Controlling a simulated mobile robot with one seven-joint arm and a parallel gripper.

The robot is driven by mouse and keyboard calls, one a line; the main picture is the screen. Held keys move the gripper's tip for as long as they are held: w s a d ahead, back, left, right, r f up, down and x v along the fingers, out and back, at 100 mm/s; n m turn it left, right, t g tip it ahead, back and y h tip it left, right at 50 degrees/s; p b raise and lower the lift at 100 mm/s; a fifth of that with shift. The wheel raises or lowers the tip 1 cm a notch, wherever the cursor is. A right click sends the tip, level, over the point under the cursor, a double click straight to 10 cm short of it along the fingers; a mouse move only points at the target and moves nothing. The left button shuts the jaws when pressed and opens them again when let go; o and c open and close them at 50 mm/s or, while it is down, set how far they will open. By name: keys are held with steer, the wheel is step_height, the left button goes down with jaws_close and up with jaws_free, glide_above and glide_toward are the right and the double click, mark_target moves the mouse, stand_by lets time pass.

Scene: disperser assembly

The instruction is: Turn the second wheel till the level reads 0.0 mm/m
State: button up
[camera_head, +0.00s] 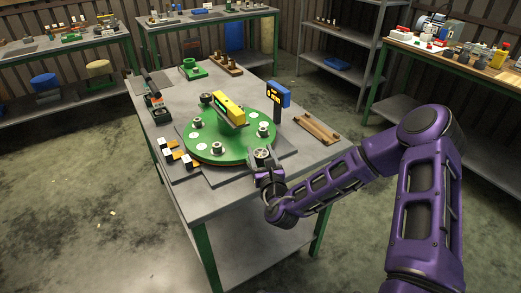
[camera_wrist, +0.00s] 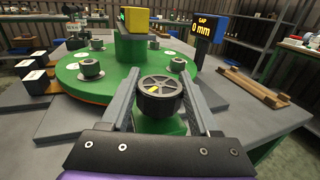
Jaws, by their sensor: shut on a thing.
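A dark spoked handwheel (camera_wrist: 160,88) with a yellow mark stands on a green mount at the near edge of the round green plate (camera_wrist: 73,75). It also shows in the head view (camera_head: 262,154). My gripper (camera_wrist: 160,78) is shut on this wheel, one finger along each side. The yellow level (camera_head: 229,107) rests on the raised middle of the plate. Another dark wheel (camera_head: 206,98) shows at the plate's far left edge.
A display on a post (camera_wrist: 207,27) reads GAP 0 mm, right of the plate. Several small nuts or bosses stand on the plate. A wooden rack (camera_head: 317,130) lies at the right, small blocks (camera_head: 178,154) at the left. Other benches stand behind.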

steer(key=shift+m+t+h+p, duration=0.3)
steer(key=shift+m+h+p, duration=0.25)
steer(key=shift+m+h, duration=0.7)
steer(key=shift+h, duration=0.85)
steer(key=shift+d+m+g+h, duration=0.1)
steer(key=shift+m+g+h, duration=0.15)
steer(key=shift+m+h, duration=1.15)
steer(key=shift+m+g+h, duration=0.25)
steer(key=shift+m+h, duration=0.6)
steer(key=shift+h, duration=1.05)
steer(key=shift+m+h, duration=0.3)
steer(key=o, duration=1.4)
